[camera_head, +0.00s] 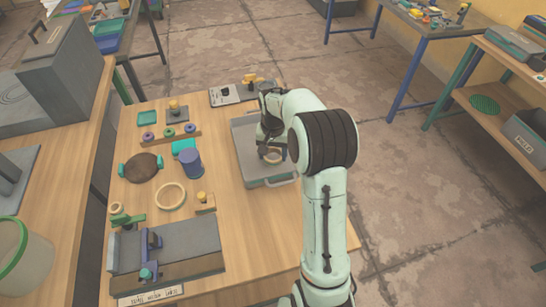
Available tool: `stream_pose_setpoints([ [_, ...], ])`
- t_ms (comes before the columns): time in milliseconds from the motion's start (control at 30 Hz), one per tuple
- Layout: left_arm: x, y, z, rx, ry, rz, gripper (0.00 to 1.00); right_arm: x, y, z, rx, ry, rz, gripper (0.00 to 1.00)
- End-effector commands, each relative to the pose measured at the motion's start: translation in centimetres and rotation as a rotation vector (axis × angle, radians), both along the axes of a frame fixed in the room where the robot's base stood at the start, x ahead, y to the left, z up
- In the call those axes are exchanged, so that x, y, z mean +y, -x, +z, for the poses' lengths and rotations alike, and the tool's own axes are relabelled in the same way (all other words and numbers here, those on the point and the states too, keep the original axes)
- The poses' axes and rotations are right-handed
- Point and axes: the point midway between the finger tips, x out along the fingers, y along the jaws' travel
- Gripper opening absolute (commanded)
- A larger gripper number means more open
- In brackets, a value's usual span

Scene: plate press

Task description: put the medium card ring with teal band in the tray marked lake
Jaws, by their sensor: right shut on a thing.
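My right gripper (269,148) points down inside a grey tray (246,151) at the right of the wooden table. It is shut on a small tan ring (273,158), low over the tray floor; I cannot tell whether the ring touches it. A teal band is too small to make out. A larger tan ring (171,196) lies flat on the table left of the tray. No lake mark is readable on the tray, and my arm covers part of its right side. My left gripper is not in view.
A grey press-like fixture (182,250) stands at the front left. The table front right of the fixture is clear.

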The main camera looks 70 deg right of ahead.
Motion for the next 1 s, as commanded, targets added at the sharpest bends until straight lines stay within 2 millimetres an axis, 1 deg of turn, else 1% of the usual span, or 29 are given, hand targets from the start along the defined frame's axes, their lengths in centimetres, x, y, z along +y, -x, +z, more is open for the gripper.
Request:
stream_pose_setpoints([
  [33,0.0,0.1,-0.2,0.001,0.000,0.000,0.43,0.0,0.0,-1.0,0.002,-0.003,0.000,0.35],
  [133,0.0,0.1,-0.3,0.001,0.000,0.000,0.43,0.0,0.0,-2.0,0.000,-0.001,0.000,0.35],
  [433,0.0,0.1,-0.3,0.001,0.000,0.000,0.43,0.0,0.0,-2.2,-0.001,0.000,0.001,0.35],
  [567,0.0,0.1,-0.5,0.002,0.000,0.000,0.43,0.0,0.0,-2.6,-0.001,0.000,0.001,0.35],
  [600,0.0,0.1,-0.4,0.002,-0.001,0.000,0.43,0.0,0.0,-2.5,-0.001,0.000,0.001,0.77],
  [633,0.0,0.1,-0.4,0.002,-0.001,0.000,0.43,0.0,0.0,-2.5,-0.001,0.000,0.001,0.86],
  [667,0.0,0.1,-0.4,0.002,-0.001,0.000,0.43,0.0,0.0,-2.5,-0.001,0.000,0.001,0.89],
  [900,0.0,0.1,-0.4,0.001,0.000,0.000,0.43,0.0,0.0,-2.4,-0.001,0.000,0.001,0.89],
  [1000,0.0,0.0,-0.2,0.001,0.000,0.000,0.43,0.0,0.0,-2.0,-0.001,0.001,0.000,0.89],
])
